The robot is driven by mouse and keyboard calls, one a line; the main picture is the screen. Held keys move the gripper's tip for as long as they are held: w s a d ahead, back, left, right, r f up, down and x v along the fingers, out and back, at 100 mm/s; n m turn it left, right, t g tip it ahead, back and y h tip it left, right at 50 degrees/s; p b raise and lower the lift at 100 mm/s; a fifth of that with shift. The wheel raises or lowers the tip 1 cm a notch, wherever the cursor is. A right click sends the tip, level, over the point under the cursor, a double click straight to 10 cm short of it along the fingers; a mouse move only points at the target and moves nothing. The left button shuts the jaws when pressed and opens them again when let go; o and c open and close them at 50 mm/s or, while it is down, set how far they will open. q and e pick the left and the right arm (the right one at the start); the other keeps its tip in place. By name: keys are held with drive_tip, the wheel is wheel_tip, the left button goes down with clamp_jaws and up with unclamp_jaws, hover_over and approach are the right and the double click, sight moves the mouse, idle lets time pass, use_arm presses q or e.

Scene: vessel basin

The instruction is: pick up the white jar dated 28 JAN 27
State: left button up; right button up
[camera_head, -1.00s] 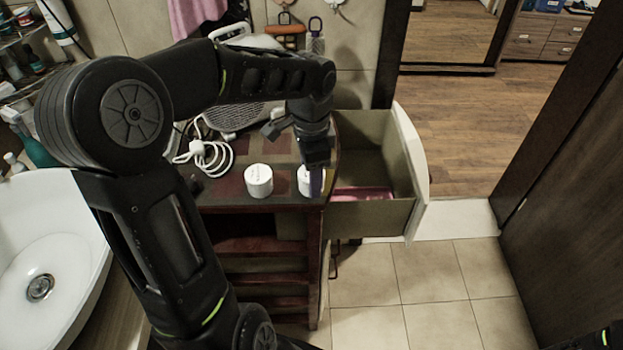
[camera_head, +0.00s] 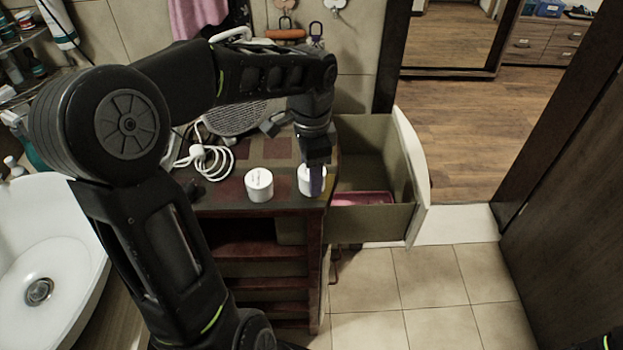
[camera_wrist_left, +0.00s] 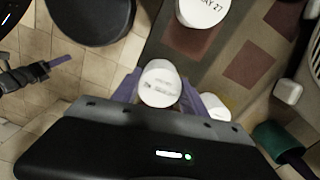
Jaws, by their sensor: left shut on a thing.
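Two white jars show at the front of the cabinet top in the head view. My left gripper (camera_head: 315,180) points down and is shut on the right-hand jar (camera_head: 304,181), near the cabinet's right corner. In the left wrist view this jar (camera_wrist_left: 160,82) sits between the purple fingers, and its small lid print is too blurred to read. The other jar (camera_head: 259,184) stands free to the left. In the wrist view its lid (camera_wrist_left: 203,10) ends in "AY 27". What seems to be my right gripper (camera_wrist_left: 62,60) shows at the wrist view's left; its jaw opening is unclear.
The open drawer (camera_head: 404,180) juts out right of the cabinet, with a pink thing (camera_head: 362,198) inside. A coiled white cable (camera_head: 208,160) lies behind the jars. A basin (camera_head: 60,240) is at left. A white thing (camera_wrist_left: 214,106) shows partly behind a finger in the wrist view.

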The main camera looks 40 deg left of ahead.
use_arm(q)
wheel_tip(320, 180, up, 8)
drive_tip(key=shift+r+b, duration=0.1)
drive_tip(key=shift+b, duration=0.25)
drive_tip(key=shift+w, duration=0.1)
idle(0.4)
